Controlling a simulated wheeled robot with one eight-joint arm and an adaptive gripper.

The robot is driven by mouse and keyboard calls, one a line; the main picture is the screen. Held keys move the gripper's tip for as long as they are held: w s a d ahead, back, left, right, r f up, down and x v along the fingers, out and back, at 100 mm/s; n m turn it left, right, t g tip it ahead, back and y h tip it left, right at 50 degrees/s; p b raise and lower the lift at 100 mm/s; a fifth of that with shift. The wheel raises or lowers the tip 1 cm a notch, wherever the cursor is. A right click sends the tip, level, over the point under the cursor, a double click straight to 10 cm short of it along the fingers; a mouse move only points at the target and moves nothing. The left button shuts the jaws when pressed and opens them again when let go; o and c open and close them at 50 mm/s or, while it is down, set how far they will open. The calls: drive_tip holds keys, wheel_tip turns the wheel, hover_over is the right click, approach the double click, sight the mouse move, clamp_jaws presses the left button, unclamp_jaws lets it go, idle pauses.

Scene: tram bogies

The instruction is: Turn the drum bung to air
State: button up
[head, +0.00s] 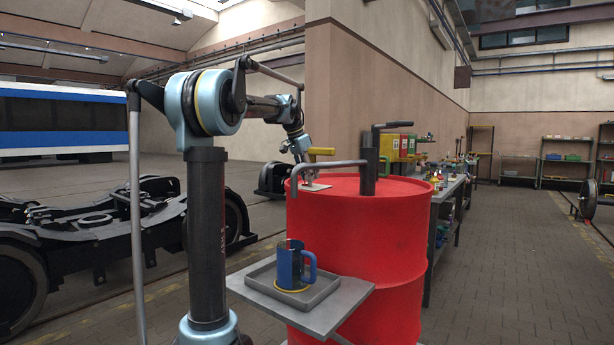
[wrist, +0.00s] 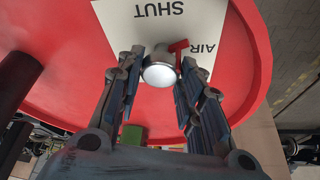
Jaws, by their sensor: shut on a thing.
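The drum bung (wrist: 160,72) is a round silver cap with a red pointer (wrist: 179,48). It sits on a white plate (wrist: 135,22) marked SHUT and AIR, seen upside down in the wrist view. The pointer is at the cap's upper right, close to the word AIR. My gripper (wrist: 162,60) has one finger on each side of the cap and is shut on it. The red drum (head: 355,265) stands upright. In the head view my gripper (head: 306,179) is low over the plate (head: 318,187) on the drum's top, and the bung is too small to make out.
A dark pump (head: 368,172) with a grey spout rises from the drum's top beside my gripper. A tray (head: 262,277) with a blue mug (head: 289,265) is on a shelf at the drum's front. A workbench (head: 450,190) stands behind; a bogie (head: 85,235) is at left.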

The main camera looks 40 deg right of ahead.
drive_tip(key=m, duration=0.1)
drive_tip(key=m+g, duration=0.1)
drive_tip(key=m, duration=0.3)
drive_tip(key=shift+w+g+y, duration=0.25)
drive_tip(key=shift+g+y, duration=0.05)
drive_tip(key=shift+g, duration=0.1)
idle(0.3)
drive_tip(key=o, duration=1)
drive_tip(key=shift+o, duration=0.2)
drive_tip(key=shift+r, duration=0.15)
drive_tip(key=v, duration=1.1)
drive_tip(key=shift+w+r, duration=0.25)
drive_tip(key=shift+a, duration=0.15)
